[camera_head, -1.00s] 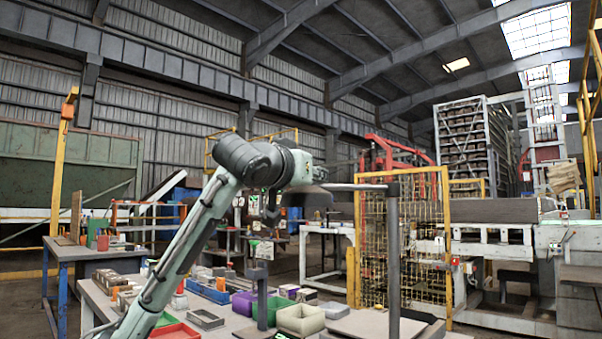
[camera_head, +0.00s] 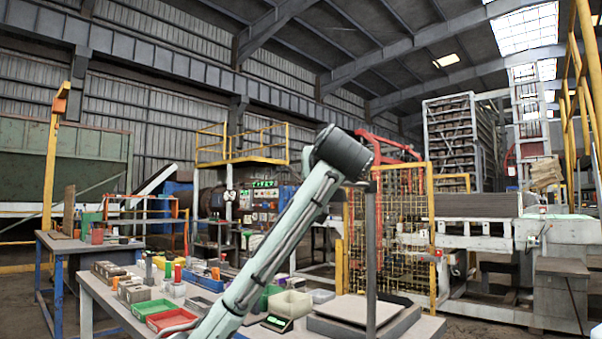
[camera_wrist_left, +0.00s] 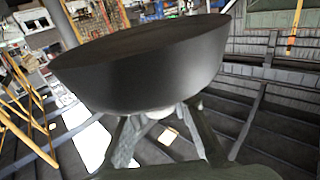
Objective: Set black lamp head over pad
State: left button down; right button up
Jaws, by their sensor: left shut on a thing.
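The black lamp head (camera_wrist_left: 150,68) fills the upper middle of the left wrist view as a wide dark dish, slightly tilted in that picture. My left gripper (camera_wrist_left: 162,114) is shut on it from below in that picture, its fingers meeting a small pale part at its base. In the head view my left arm hides the gripper and lamp head. The lamp's grey upright post (camera_head: 371,255) stands at the table's right part; its side arm is hidden. My right gripper is out of view.
The workbench (camera_head: 105,292) holds a red bin (camera_head: 172,318), a green bin (camera_head: 153,308), a cream bin (camera_head: 290,304) and several small parts. A yellow mesh fence (camera_head: 390,240) stands behind the post. A second table (camera_head: 75,243) is at left.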

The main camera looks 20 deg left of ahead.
pick_arm(q)
jog(key=shift+d+f, duration=0.1)
dwell(0.3)
jog(key=c, duration=1.5)
grip_release()
jog(key=shift+d, duration=0.1)
jog(key=v, duration=1.2)
